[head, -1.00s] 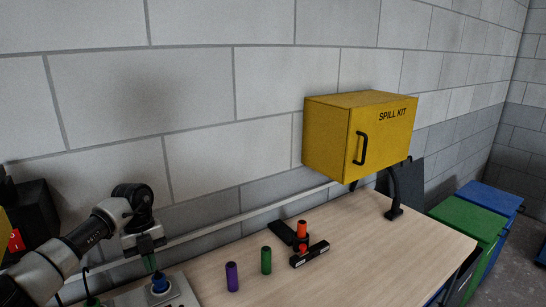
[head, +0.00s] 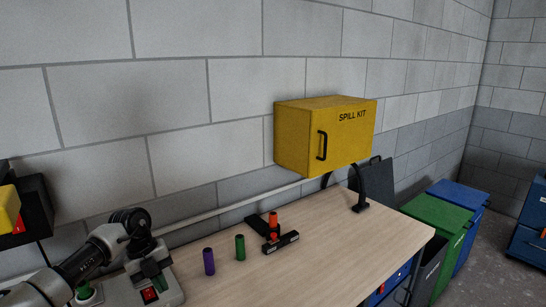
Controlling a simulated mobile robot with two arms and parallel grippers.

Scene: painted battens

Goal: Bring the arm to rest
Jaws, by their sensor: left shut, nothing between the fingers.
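My left arm comes in from the lower left, and its gripper (head: 152,272) is low over a grey box with a red switch (head: 150,294) at the left of the wooden table (head: 320,225). The gripper is shut and nothing shows between its fingers. Its fingertips are small and dark here, and I cannot tell whether they touch the box. My right gripper is not in view.
A purple cylinder (head: 209,262) and a green cylinder (head: 240,248) stand right of the gripper. Beyond them is a black holder with a red-orange piece (head: 272,230). A yellow spill kit cabinet (head: 325,137) hangs on the wall. Green (head: 437,222) and blue bins stand past the table.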

